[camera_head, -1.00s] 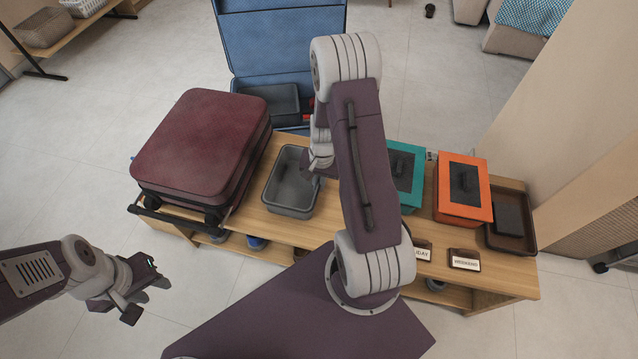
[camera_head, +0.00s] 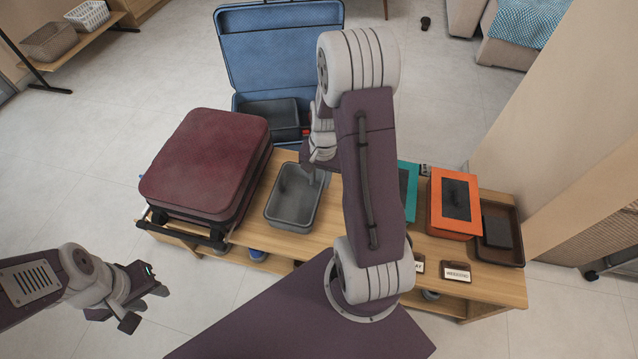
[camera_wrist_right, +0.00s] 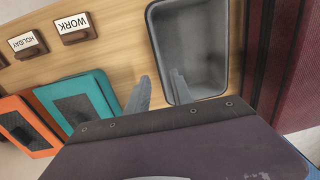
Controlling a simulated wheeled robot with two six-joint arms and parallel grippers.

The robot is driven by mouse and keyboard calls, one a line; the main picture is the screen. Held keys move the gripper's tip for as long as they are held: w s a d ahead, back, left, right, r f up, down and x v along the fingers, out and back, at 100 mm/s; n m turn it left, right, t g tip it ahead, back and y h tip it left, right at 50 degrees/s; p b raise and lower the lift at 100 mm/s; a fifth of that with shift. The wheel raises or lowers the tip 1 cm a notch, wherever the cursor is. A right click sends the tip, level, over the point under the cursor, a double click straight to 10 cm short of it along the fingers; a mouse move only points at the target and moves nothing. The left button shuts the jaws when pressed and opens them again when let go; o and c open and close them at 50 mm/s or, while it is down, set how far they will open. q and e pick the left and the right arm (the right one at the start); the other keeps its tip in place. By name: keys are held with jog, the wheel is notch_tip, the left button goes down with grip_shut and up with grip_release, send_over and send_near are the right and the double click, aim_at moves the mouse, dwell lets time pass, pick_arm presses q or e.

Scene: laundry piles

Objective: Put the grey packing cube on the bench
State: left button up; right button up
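A dark grey box (camera_head: 273,120), which looks like the grey packing cube, sits inside the open blue suitcase (camera_head: 275,55) behind the bench. The wooden bench (camera_head: 320,228) also bears an open, empty grey bin (camera_head: 275,213), seen too in the wrist view (camera_wrist_right: 205,22). My right gripper (camera_head: 314,178) is above the bench at the bin's right side. In the wrist view its two fingers (camera_wrist_right: 160,92) are apart with nothing between them, one over the bin and one beside it. My left gripper (camera_head: 147,304) hangs empty over the floor, its fingers apart. My right arm hides part of the bench and suitcase.
A maroon suitcase (camera_head: 205,165) fills the bench's left end. A teal box (camera_head: 407,187), an orange box (camera_head: 455,203) and a brown tray (camera_head: 502,255) stand on the right. Small signs (camera_head: 457,273) line the front edge. A wooden wall (camera_head: 545,130) rises at right.

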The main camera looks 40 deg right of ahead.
jog(key=s+a+r+n, duration=0.3)
jog(key=a+n, duration=0.2)
jog(key=a, duration=0.1)
jog(key=s+a+r+n, duration=0.4)
jog(key=a, duration=0.2)
jog(key=shift+s+a+r+n+t, duration=0.25)
jog(key=shift+s+a+n+t, duration=0.05)
jog(key=shift+a+n+t, duration=0.1)
notch_tip(320, 180, up, 23)
jog(key=p, duration=2.2)
jog(key=shift+p, duration=0.4)
